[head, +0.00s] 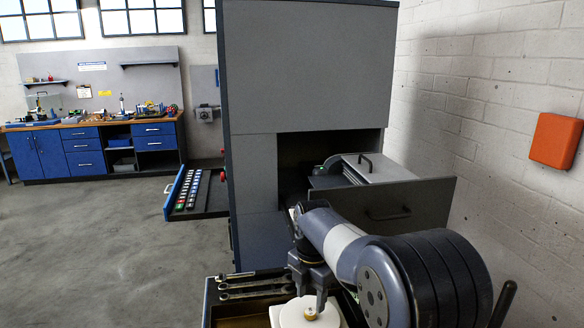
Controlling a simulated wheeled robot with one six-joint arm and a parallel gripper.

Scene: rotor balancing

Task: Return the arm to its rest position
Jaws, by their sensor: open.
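My arm (345,245) reaches in from the lower right and bends down at its wrist. My gripper (311,296) points down over a white round piece (294,316) at the bottom edge of the head view. I cannot tell whether the fingers touch the knob. The arm partly hides the white piece and the area behind it.
A dark tray with wrenches (256,286) lies left of the gripper. A tall grey machine (308,68) stands close ahead, with an open drawer (415,204) and a side panel of coloured buttons (190,191). An orange-red box (555,140) hangs at right. Left floor is clear before a blue workbench (95,150).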

